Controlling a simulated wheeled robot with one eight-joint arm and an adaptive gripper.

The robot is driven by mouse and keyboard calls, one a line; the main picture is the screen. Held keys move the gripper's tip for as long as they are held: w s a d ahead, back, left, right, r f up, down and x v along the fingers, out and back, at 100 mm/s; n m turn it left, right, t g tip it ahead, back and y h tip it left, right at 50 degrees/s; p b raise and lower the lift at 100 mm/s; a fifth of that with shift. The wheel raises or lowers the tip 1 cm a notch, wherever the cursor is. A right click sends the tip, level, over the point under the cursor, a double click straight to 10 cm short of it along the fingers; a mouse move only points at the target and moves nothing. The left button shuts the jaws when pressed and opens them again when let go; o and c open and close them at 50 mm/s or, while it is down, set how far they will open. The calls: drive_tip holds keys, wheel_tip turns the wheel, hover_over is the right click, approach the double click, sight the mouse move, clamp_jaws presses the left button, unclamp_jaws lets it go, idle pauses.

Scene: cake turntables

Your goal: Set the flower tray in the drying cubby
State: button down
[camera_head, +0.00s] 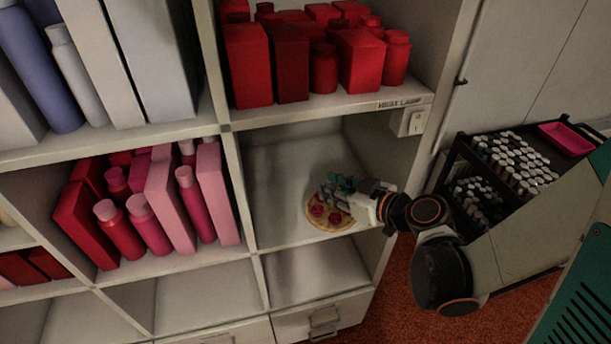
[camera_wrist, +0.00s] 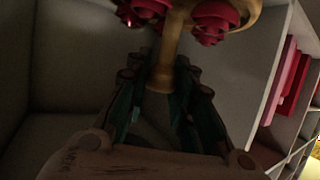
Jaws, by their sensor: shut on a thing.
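The flower tray (camera_head: 312,219) is a round, tan-yellow disc with red roses on it, inside the open middle cubby (camera_head: 282,180). A label and a switch box are on the ledge above this cubby. My gripper (camera_head: 336,190) reaches in from the right and is shut on the tray's upright tan stem. In the wrist view, the green fingers (camera_wrist: 160,85) close around the stem (camera_wrist: 165,70), and red roses (camera_wrist: 214,18) show at the top. Whether the tray touches the cubby floor I cannot tell.
Red boxes and bottles (camera_head: 310,50) fill the shelf above. Pink and red bottles and boxes (camera_head: 145,205) fill the cubby to the left. An empty cubby (camera_head: 305,275) lies below. A dark cart (camera_head: 460,150) with many small bottles stands at right.

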drive_tip(key=shift+w+a+f, duration=0.1)
drive_tip(key=shift+a+f, duration=0.15)
drive_tip(key=shift+a, duration=0.1)
drive_tip(key=w+a+p, duration=0.1)
drive_tip(key=w+a, duration=0.2)
drive_tip(key=w, duration=0.6)
drive_tip(key=w+a+p, duration=0.1)
drive_tip(key=w+a, duration=0.1)
drive_tip(key=w, duration=0.8)
drive_tip(key=f+b, duration=0.1)
drive_tip(key=f, duration=0.2)
drive_tip(key=f+b, duration=0.1)
drive_tip(key=f, duration=0.2)
drive_tip(key=shift+s+a+f+b, duration=0.15)
drive_tip(key=shift+s+f+b, duration=0.05)
drive_tip(key=shift+b, duration=0.2)
drive_tip(key=shift+w+f+b, duration=0.2)
drive_tip(key=shift+f+b, duration=0.15)
drive_tip(key=shift+r, duration=0.1)
